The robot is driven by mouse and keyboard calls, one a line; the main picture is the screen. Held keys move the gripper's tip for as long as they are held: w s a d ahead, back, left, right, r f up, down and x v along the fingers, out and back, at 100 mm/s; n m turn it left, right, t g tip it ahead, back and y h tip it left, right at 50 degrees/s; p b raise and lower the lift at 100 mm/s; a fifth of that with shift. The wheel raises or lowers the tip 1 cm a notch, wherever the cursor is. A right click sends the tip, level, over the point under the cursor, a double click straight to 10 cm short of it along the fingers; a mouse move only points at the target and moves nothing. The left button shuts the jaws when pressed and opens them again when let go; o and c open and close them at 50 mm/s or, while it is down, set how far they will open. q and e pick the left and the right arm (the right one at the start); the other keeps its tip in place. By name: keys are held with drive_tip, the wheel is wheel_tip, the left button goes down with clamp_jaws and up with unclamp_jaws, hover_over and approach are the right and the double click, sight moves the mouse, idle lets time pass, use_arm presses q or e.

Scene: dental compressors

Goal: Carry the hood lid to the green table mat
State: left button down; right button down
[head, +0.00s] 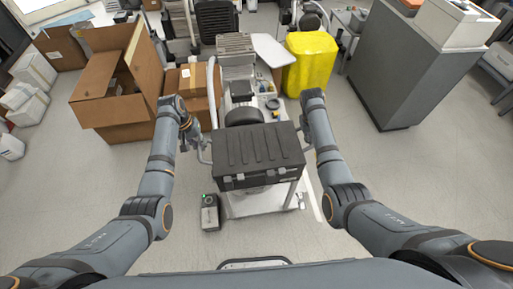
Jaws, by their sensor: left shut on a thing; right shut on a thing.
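The hood lid (257,148) is a black, ribbed, box-like cover with latches on its front edge, in the middle of the head view. It looks roughly level, between my two arms. My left gripper (203,150) is at the lid's left side, shut on it. My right gripper (305,140) is at its right side, shut on it and partly hidden by my wrist. The underside of the lid is hidden, so I cannot tell what it touches. I cannot make out a green mat in this view.
A pale low stand (240,206) shows beneath the lid, with a small dark device (210,212) on the floor beside it. Cardboard boxes (112,90) stand at left, a yellow bin (310,62) behind, and a grey cabinet (410,65) at right. Floor is open on both sides.

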use_arm(q)
drive_tip(key=shift+r, duration=0.2)
use_arm(e)
drive_tip(key=shift+r, duration=0.15)
